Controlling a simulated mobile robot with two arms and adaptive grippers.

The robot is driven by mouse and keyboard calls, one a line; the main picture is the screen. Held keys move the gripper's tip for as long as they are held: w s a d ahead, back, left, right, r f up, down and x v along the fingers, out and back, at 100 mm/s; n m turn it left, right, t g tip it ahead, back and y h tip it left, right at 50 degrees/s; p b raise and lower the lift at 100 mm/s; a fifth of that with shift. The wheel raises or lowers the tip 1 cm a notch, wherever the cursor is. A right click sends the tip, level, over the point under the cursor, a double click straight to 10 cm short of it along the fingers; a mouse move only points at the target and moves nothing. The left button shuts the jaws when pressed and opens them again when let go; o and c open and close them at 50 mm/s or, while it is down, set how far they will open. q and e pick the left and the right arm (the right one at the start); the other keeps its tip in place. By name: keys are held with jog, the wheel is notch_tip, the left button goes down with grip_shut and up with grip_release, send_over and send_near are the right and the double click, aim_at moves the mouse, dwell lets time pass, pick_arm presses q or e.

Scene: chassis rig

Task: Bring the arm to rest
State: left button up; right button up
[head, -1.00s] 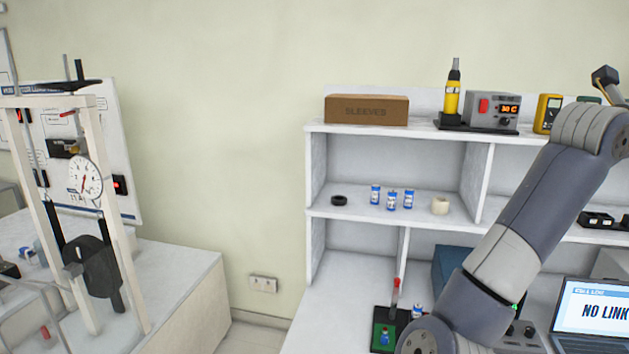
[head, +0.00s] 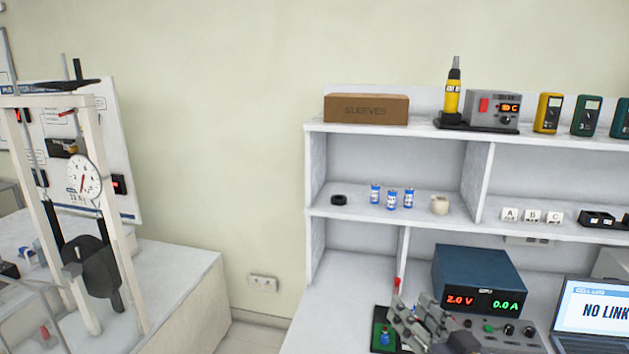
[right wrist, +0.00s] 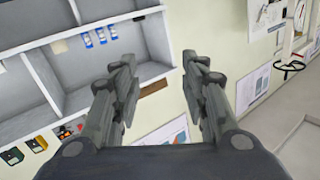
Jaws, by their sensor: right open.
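My right gripper (head: 412,318) shows low in the head view, in front of the bench, near the green pad and the power supply. In the right wrist view its two fingers (right wrist: 158,85) are spread apart with nothing between them. Beyond them that view shows the shelf and the wall, tilted. My right arm's upper links are out of the head view. My left gripper is in neither view.
A white shelf unit (head: 322,170) holds small blue cells (head: 392,200) and a SLEEVES box (head: 366,109). A power supply (head: 478,279) and a laptop (head: 592,316) stand on the bench. A test frame (head: 113,215) stands at left.

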jog(key=s+f+g+h, duration=0.1)
jog(key=s+f+g, duration=0.2)
jog(key=s+f, duration=0.45)
jog(key=s+f+g+h, duration=0.1)
jog(key=s+f+g, duration=0.3)
jog(key=f, duration=0.6)
jog(key=s+d+f+g+h, duration=0.1)
jog(key=s+f+g, duration=0.3)
jog(key=s, duration=0.5)
jog(key=s+d+f+g+h, duration=0.2)
jog(key=s+f, duration=0.5)
jog(key=s, duration=0.1)
notch_tip(320, 180, down, 26)
jog(key=s+g+b, duration=0.1)
jog(key=s+b, duration=0.1)
jog(key=s+d+f+g+b, duration=0.1)
jog(key=s+d+f, duration=0.1)
jog(key=s+f, duration=1.5)
jog(key=shift+d+f+n+g, duration=0.25)
jog(key=shift+f+n+g, duration=0.05)
jog(key=shift+n, duration=0.1)
